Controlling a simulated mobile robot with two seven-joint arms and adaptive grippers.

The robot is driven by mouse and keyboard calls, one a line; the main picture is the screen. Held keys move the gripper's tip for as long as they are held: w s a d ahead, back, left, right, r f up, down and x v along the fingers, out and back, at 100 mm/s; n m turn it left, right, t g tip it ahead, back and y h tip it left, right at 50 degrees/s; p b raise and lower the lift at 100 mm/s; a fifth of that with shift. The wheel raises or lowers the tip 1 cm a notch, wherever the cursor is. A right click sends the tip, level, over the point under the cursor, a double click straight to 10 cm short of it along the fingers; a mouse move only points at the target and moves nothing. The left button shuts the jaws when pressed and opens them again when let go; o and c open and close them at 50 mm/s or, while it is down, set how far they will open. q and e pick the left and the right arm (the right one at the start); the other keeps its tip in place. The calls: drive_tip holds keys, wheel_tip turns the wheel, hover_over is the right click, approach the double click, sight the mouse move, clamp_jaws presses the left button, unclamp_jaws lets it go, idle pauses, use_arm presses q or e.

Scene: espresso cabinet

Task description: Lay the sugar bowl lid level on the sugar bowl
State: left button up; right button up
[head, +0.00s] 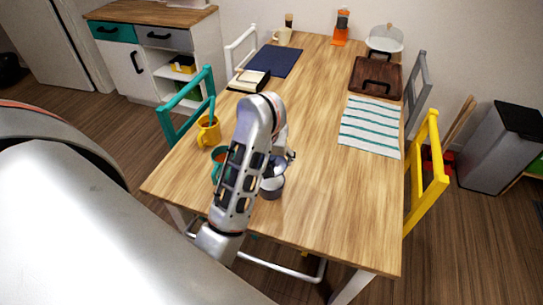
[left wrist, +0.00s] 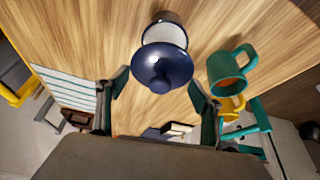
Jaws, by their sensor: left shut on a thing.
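In the head view my left gripper (head: 280,163) is just above the bowl, partly hidden by my arm. I cannot tell whether lid and bowl touch. My right gripper is not in view.
A teal mug (left wrist: 230,70) stands close beside the bowl. A yellow mug (head: 208,132) stands farther left. A striped cloth (head: 370,127), a brown tray (head: 366,88) and a dark blue mat (head: 273,61) lie farther back. The table right of the bowl is clear.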

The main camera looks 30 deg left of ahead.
use_arm(q)
drive_tip(key=shift+f, duration=0.2)
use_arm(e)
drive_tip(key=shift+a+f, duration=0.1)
use_arm(q)
drive_tip(key=shift+f+b, duration=0.2)
drive_tip(key=shift+b, duration=0.1)
drive_tip(key=shift+f+b, duration=0.6)
drive_tip(key=shift+f, duration=0.25)
drive_tip(key=shift+f+b, duration=0.4)
drive_tip(key=shift+f, duration=0.2)
drive_tip(key=shift+f+b, duration=0.25)
drive_tip(key=shift+b, duration=0.05)
drive_tip(key=shift+f+b, duration=0.6)
drive_tip(key=shift+b, duration=0.15)
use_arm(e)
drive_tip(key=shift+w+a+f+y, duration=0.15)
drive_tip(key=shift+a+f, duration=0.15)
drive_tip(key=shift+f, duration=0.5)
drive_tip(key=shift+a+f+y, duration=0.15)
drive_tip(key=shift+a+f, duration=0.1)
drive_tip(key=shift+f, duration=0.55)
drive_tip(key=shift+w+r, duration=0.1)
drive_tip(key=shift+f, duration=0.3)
